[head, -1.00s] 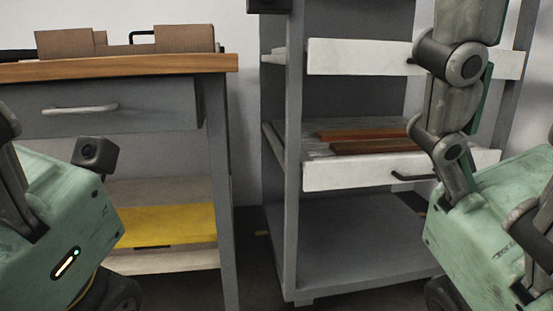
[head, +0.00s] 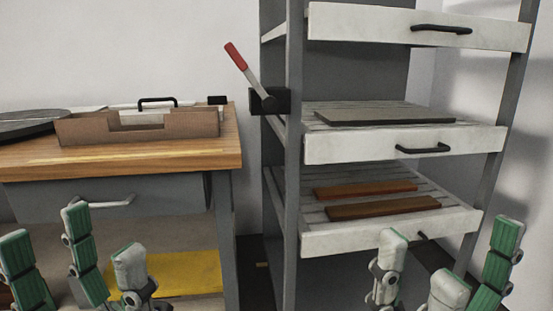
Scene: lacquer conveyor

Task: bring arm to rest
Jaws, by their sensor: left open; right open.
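My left gripper (head: 98,245) is at the lower left of the head view, its green-and-grey fingers pointing up and spread apart, with nothing between them. It shows in front of the grey workbench (head: 230,265). My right gripper (head: 447,255) is at the lower right, also open and empty, its fingers spread in front of the lower part of the grey rack (head: 293,180). The palms and arms of both are below the frame edge.
The rack bears three white trays, top (head: 365,25), middle (head: 350,149) and lower (head: 345,237). Brown slats (head: 383,208) lie in the lower one, a dark panel (head: 385,115) in the middle one. A red-handled lever (head: 236,56) is on the rack's left side. A cardboard box (head: 85,131) stands on the bench.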

